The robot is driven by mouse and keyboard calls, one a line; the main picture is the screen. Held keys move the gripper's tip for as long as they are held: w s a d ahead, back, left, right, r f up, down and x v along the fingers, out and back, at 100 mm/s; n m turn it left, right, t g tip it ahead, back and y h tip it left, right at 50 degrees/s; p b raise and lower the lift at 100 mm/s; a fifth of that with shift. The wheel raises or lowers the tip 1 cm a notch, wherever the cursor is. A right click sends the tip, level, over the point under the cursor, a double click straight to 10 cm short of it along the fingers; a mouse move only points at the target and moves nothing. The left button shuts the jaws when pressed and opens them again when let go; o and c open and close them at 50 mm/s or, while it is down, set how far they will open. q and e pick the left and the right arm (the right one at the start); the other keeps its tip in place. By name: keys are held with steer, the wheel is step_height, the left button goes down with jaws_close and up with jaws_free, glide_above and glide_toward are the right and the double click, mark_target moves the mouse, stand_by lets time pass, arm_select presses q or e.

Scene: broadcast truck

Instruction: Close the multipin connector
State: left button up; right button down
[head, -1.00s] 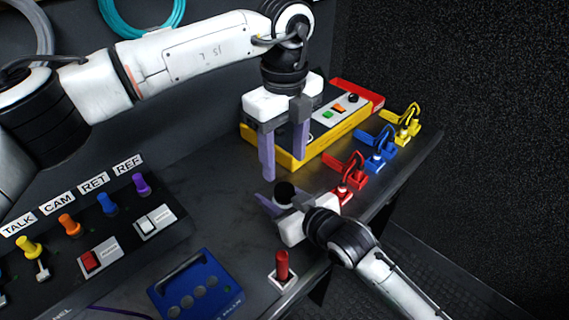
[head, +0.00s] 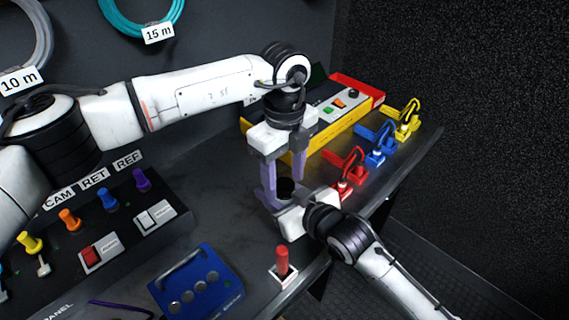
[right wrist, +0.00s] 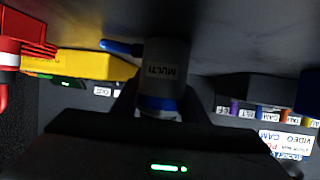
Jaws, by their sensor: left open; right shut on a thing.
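The multipin connector is a dark cylinder (head: 286,187) in the head view, held upright over the worktop. In the right wrist view it is a grey body marked MULTI (right wrist: 165,68) with a blue band at its near end. My right gripper (head: 276,202) is shut on it. A blue bar (right wrist: 120,47) shows beside the connector; I cannot tell whether it is attached. My left gripper (head: 284,174) is open, pointing down, with its purple fingers just above and around the connector's top. I cannot tell whether they touch it.
A yellow box (head: 342,140) and red, blue and yellow clamp-like pieces (head: 347,170) stand at the back right. A red-handled switch (head: 282,262) and a blue panel (head: 197,283) are in front. A black control panel (head: 110,225) is at left. Dark worktop lies between.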

arm_select(q)
steer(key=shift+f, duration=0.3)
steer(key=c, duration=1.2)
steer(key=shift+m, duration=1.7)
steer(key=o, duration=1.2)
